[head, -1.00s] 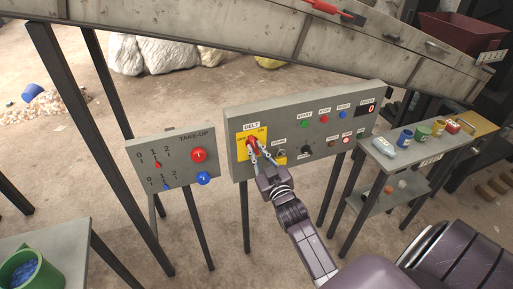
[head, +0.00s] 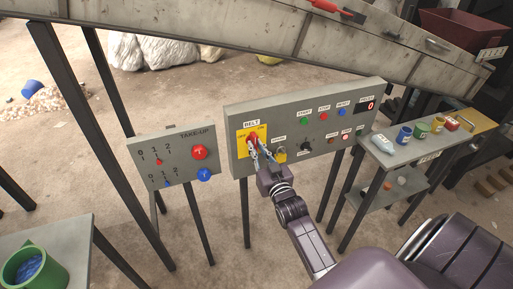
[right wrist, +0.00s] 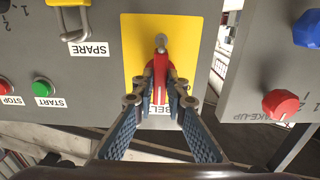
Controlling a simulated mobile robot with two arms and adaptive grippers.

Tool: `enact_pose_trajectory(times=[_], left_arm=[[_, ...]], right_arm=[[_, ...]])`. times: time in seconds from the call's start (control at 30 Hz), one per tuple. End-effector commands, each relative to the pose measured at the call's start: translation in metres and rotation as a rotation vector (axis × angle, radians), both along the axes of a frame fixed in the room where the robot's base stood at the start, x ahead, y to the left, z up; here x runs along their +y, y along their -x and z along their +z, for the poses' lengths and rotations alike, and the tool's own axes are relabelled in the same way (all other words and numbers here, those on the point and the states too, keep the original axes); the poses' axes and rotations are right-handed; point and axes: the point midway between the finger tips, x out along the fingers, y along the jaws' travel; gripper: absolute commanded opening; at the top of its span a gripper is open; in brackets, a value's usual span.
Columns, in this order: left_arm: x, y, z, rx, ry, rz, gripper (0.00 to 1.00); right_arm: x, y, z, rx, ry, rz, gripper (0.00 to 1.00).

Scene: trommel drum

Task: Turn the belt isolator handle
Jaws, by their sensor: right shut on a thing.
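The belt isolator handle (head: 253,137) is a red lever on a yellow plate (head: 242,151) under a BELT label, at the left end of the grey control panel. My right gripper (head: 259,149) reaches it from below and in front. In the right wrist view, which is upside down, the red handle (right wrist: 161,75) stands between the two fingers of my right gripper (right wrist: 160,100), which are shut on it. The fingers partly cover the BELT label and the lower plate. The OFF and ON marks are small in the head view. My left gripper is out of view.
A padlocked SPARE switch (right wrist: 74,22) sits beside the plate. A TAKE-UP panel (head: 150,150) with red and blue knobs stands to the left. A shelf (head: 410,153) with small containers is at right. The conveyor frame (head: 230,40) runs above.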

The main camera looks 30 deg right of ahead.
Motion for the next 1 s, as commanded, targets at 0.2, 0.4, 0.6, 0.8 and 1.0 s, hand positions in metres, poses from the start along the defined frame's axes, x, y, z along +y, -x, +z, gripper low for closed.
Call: enact_pose_trajectory(times=[0.2,0.4,0.6,0.8,1.0], left_arm=[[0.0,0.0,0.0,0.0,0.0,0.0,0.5],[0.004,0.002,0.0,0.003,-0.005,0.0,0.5],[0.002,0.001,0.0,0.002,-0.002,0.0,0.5],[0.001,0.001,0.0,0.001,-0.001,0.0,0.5],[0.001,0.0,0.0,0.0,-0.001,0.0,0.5]], right_arm=[[0.0,0.0,-0.001,0.002,-0.004,0.0,0.2],[0.001,0.002,-0.001,0.002,-0.001,0.0,0.2],[0.006,0.024,-0.002,0.004,-0.002,0.0,0.2],[0.015,0.064,-0.003,0.006,-0.004,0.0,0.2],[0.023,0.098,-0.002,0.004,-0.004,-0.001,0.2]])
